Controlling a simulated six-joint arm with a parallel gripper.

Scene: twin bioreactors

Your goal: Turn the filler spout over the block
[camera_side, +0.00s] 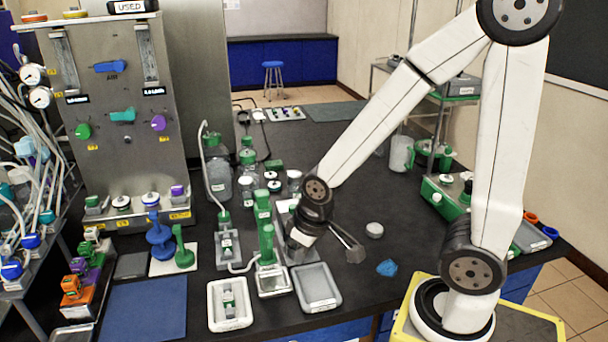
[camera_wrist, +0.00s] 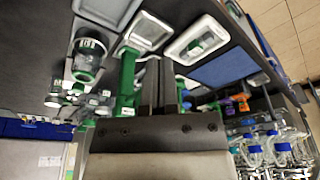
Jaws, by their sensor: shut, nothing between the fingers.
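A green upright filler post with its arm-like spout (camera_side: 266,242) stands near the middle of the bench. A pale tube runs to its base, and a small white-rimmed square pad (camera_side: 273,281) lies in front. A grey block (camera_side: 228,248) with a green-topped piece stands just left of it. The spout's exact direction is unclear.
Bottles (camera_side: 248,170) crowd behind the post. A white puck (camera_side: 374,230) and blue crumpled piece (camera_side: 386,268) lie right.

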